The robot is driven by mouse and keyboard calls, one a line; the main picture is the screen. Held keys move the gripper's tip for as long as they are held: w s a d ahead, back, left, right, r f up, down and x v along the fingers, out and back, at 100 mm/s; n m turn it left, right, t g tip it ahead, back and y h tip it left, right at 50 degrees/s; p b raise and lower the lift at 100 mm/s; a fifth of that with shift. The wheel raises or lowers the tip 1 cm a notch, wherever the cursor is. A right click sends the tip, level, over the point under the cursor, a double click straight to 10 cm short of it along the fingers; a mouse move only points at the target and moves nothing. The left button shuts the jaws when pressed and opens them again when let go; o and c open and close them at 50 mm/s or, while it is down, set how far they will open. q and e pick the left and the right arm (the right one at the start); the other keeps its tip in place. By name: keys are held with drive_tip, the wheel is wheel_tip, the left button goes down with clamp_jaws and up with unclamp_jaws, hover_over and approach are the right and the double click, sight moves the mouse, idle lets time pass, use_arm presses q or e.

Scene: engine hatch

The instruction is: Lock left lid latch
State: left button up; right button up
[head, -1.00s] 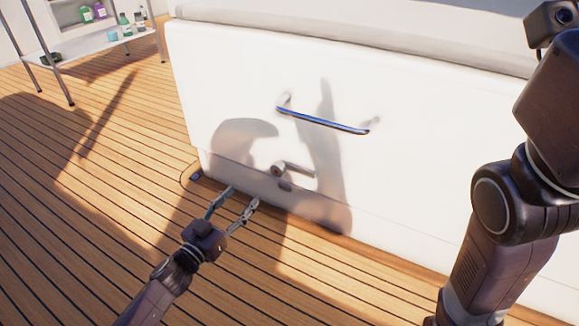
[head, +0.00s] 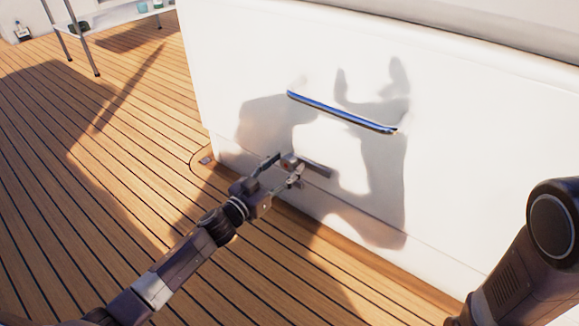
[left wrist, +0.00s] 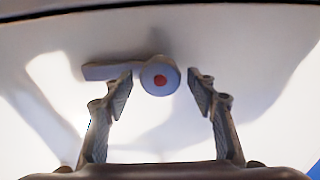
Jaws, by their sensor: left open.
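The latch (head: 317,168) is low on the white lid front (head: 450,170), below the blue handle bar. In the head view its grey lever points right and slightly down from the round hub. The left wrist view shows the round hub (left wrist: 160,76) with a red dot, and the lever reaching left. My left gripper (head: 286,169) is open in front of the latch. In the left wrist view its fingers (left wrist: 160,82) stand on either side of the hub, with gaps visible. Contact cannot be told. The fingers partly hide the hub in the head view. My right gripper is out of view.
The blue handle bar (head: 342,112) runs across the panel above the latch. A small dark floor fitting (head: 206,160) lies by the panel's left corner. A metal shelf rack (head: 110,18) stands at the back left. The plank deck (head: 100,190) is largely clear.

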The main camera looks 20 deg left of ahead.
use_arm(q)
drive_tip(key=shift+b+x, duration=0.3)
drive_tip(key=shift+x, duration=0.65)
drive_tip(key=shift+c, duration=0.6)
drive_tip(key=c, duration=1)
